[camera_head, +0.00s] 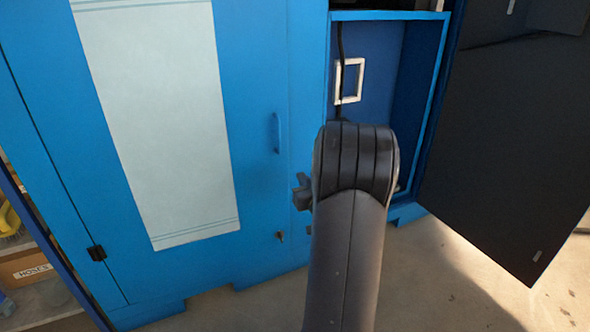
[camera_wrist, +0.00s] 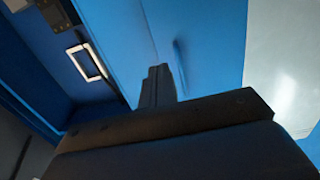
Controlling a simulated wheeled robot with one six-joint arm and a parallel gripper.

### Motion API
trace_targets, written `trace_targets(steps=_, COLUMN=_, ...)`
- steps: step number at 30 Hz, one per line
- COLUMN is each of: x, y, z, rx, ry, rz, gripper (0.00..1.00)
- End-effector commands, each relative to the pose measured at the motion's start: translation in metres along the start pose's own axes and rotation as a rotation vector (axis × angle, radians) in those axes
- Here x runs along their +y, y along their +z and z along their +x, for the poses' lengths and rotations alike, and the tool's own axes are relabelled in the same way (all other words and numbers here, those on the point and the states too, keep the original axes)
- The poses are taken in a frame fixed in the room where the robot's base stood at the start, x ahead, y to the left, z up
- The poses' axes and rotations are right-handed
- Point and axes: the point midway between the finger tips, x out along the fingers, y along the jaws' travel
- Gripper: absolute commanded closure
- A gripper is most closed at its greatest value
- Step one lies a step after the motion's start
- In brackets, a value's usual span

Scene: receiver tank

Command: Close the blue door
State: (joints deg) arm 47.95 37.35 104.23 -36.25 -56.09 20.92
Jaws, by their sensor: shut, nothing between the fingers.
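The blue cabinet has a closed blue door (camera_head: 258,190) on the left, with a pale panel and a blue handle (camera_head: 276,133). Right of it a blue compartment (camera_head: 375,40) stands open. A door leaf (camera_head: 510,140), dark on the side facing me, is swung wide out at the right. My gripper (camera_wrist: 158,85) is shut and empty in the wrist view, pointing towards the cabinet front near the handle (camera_wrist: 180,65). I cannot tell whether it touches the cabinet. In the head view my arm hides the lower part of the compartment opening.
A white rectangular frame (camera_head: 349,81) is on the compartment's inside; it also shows in the wrist view (camera_wrist: 87,62). A shelf with a box marked HOSES (camera_head: 30,268) stands at the far left. Bare floor (camera_head: 450,290) lies in front at the right, below the open leaf.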

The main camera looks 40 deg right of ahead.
Motion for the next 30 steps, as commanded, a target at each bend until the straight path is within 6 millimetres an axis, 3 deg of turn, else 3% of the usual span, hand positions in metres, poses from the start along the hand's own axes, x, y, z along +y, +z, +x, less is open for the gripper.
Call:
trace_targets(steps=7, x=-0.009, y=0.002, z=0.010, rx=0.023, ry=-0.028, rz=0.012, gripper=1.00)
trace_targets(steps=21, x=-0.011, y=0.001, z=0.095, rx=0.022, ry=-0.026, rz=0.011, gripper=1.00)
trace_targets(steps=30, x=-0.011, y=-0.001, z=0.130, rx=0.022, ry=-0.025, rz=0.010, gripper=1.00)
